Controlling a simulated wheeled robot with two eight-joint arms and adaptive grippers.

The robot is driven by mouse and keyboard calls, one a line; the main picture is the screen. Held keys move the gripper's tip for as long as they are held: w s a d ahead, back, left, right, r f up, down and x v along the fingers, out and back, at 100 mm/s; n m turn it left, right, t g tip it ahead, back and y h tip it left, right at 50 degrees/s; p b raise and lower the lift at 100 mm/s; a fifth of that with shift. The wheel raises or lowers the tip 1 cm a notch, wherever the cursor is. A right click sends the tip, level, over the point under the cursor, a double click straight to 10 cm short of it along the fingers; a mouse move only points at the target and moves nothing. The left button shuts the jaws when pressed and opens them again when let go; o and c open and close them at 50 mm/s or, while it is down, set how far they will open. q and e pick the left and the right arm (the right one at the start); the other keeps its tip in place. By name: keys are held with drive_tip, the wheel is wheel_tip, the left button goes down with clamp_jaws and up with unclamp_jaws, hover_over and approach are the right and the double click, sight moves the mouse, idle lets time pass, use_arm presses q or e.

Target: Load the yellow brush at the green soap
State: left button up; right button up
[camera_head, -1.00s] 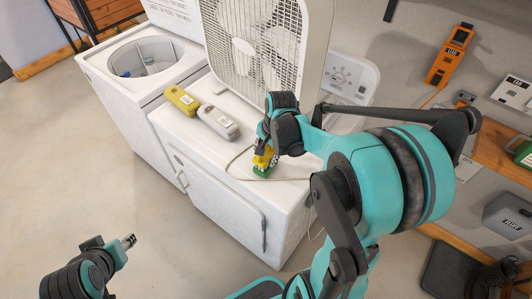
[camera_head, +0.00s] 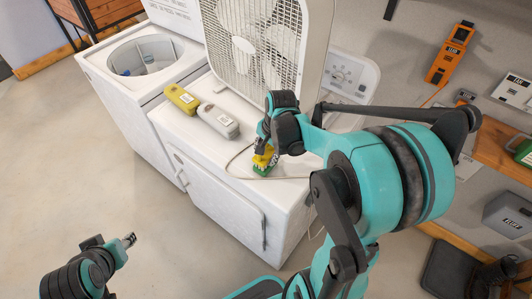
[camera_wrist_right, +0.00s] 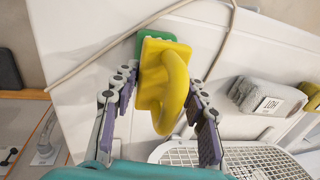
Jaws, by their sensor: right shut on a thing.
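The yellow brush (camera_wrist_right: 172,88) has a looped handle and is held between the fingers of my right gripper (camera_wrist_right: 160,112). In the head view the brush (camera_head: 265,157) is just above the white machine's top near its front edge. The green soap (camera_wrist_right: 143,36) shows at the far end of the brush and is partly hidden by it. In the head view the soap (camera_head: 261,170) is right under the brush; they look to be touching. My right gripper (camera_head: 266,143) is shut on the brush. My left gripper (camera_head: 129,240) is low at the left, over the floor, away from everything.
A yellow block (camera_head: 182,98) and a grey labelled block (camera_head: 218,120) lie on the white machine top (camera_head: 190,129). A box fan (camera_head: 262,45) stands behind them. A cord (camera_head: 232,170) curls around the soap. An open-topped washer (camera_head: 120,84) is at the left.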

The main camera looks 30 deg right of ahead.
drive_tip(key=shift+f, duration=0.4)
idle(1.0)
drive_tip(key=shift+r+p, duration=2.6)
drive_tip(key=shift+r, duration=1)
drive_tip(key=shift+f, duration=0.1)
